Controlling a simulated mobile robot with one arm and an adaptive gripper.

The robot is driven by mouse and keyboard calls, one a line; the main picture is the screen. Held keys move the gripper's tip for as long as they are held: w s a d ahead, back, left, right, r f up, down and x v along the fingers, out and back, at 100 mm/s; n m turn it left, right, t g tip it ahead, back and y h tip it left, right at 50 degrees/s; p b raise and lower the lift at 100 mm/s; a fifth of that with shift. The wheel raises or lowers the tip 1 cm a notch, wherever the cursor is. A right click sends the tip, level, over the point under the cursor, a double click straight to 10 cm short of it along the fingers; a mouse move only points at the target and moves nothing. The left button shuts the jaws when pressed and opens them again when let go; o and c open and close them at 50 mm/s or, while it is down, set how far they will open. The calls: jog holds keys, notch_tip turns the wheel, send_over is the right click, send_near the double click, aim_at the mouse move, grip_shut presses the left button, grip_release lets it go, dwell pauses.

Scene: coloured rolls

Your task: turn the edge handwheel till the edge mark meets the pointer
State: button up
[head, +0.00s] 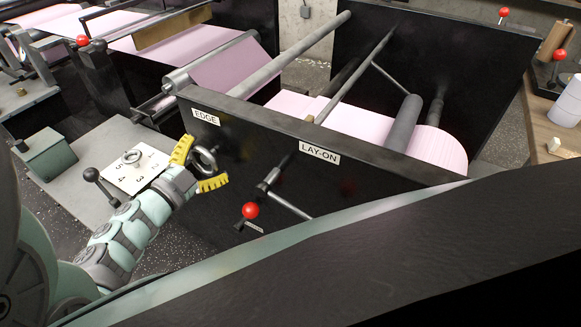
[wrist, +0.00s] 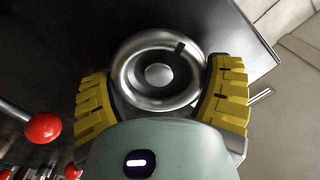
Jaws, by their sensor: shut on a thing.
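The edge handwheel (wrist: 133,88) is a round silver wheel with a dark mark (wrist: 180,47) on its upper right rim in the wrist view. In the head view the wheel (head: 206,160) sits on the black side panel below the EDGE label (head: 206,117). My gripper (wrist: 163,92) is shut on the wheel, with one yellow ribbed finger on each side of its rim. It also shows in the head view (head: 198,168). I cannot make out a pointer clearly; a small pale rod (wrist: 261,96) sticks out to the right of the gripper in the wrist view.
A LAY-ON label (head: 320,152) and a red-knobbed lever (head: 251,210) are on the same panel, to the right of my gripper. A grey cabinet with a numbered dial plate (head: 137,171) and a black-knobbed crank (head: 92,175) stands to the left. Pink web (head: 440,147) runs behind the panel.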

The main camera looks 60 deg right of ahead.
jog(key=shift+f+m+b, duration=0.15)
jog(key=shift+m+b, duration=0.55)
jog(key=shift+m, duration=0.1)
jog(key=o, duration=1)
jog(key=shift+c, duration=0.2)
jog(key=s+a, duration=0.1)
jog(key=a, duration=1.1)
